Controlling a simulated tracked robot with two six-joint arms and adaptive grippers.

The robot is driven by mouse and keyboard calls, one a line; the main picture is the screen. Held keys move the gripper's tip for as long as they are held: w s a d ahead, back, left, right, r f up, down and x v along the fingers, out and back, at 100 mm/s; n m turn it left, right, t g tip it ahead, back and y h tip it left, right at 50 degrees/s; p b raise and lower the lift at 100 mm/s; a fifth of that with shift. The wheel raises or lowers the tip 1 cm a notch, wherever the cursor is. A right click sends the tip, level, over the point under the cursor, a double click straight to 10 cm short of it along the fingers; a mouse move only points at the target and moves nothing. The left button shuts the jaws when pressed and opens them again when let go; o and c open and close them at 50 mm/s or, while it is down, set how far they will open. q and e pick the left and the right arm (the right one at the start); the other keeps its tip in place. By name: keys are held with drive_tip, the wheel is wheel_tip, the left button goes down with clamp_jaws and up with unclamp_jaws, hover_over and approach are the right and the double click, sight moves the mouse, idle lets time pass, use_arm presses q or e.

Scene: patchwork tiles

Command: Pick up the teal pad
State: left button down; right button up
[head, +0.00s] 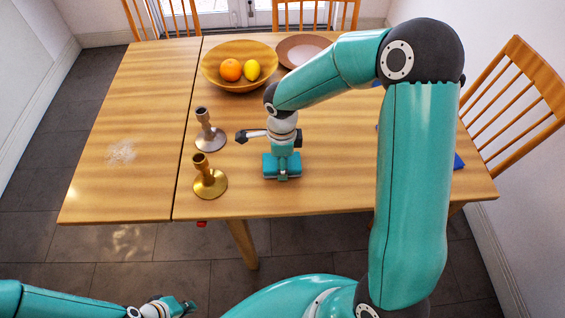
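I cannot make out a teal pad for certain apart from my own teal arm parts. My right arm reaches over the wooden table (330,195), and my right gripper (282,166) is above its middle, right of two candlesticks. Its fingers are hidden from this angle, so I cannot see whether it holds anything. The large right arm hides much of the table's right side. My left gripper (180,306) is low at the bottom left, off the table and over the floor. It is small and partly cut off, and its opening is unclear.
A silver-grey candlestick (209,138) and a brass candlestick (210,182) stand left of my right gripper. Behind are a wooden bowl (215,76) with an orange and a lemon, and a brownish plate (296,50). A blue thing (458,161) peeks from behind my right arm.

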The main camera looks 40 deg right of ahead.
wheel_tip(320, 180, up, 19)
drive_tip(key=shift+p, duration=0.3)
